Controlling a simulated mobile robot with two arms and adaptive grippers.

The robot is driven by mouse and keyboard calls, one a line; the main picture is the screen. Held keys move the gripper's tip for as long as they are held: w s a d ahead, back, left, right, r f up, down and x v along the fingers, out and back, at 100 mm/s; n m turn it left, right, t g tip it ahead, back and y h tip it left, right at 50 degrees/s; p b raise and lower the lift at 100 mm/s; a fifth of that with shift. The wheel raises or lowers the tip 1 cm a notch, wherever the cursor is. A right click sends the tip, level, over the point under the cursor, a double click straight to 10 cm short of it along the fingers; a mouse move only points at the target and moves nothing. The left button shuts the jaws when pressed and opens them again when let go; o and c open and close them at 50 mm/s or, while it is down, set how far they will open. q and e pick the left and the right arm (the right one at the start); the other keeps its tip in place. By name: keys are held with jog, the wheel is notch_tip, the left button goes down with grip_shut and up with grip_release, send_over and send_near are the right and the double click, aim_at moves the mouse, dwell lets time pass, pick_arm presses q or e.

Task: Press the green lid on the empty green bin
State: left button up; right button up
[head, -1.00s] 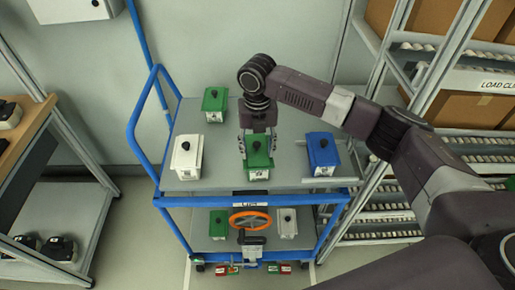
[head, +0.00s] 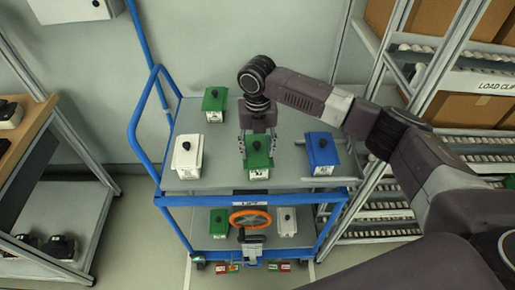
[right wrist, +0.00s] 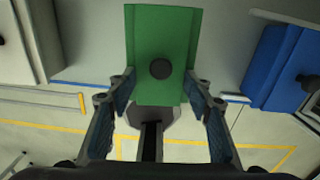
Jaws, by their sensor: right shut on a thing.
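A green lid (head: 258,160) with a black knob sits over a pale, labelled bin body (head: 259,174) at the front middle of the cart's top deck. I cannot tell whether the lid is fully seated. My right gripper (head: 258,148) points down from above and is shut on the green lid. In the right wrist view its fingers (right wrist: 160,88) lie along both sides of the green lid (right wrist: 160,35), with the knob between them. A second green-lidded bin (head: 214,100) stands behind, to the left, on the same deck. My left gripper is not in view.
On the blue-framed cart's deck (head: 222,170), a white-lidded bin (head: 187,156) stands left and a blue-lidded bin (head: 321,152) right. The lower shelf holds a green bin (head: 219,223) and a white bin (head: 286,222) beside an orange wheel (head: 250,218). A rack stands at the right.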

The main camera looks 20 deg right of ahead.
jog(key=shift+p, duration=0.35)
dwell(0.6)
jog(key=o, duration=1)
jog(key=shift+o, duration=0.4)
jog(key=o, duration=0.4)
jog(key=shift+r+p, duration=3.5)
jog(key=shift+p, duration=0.15)
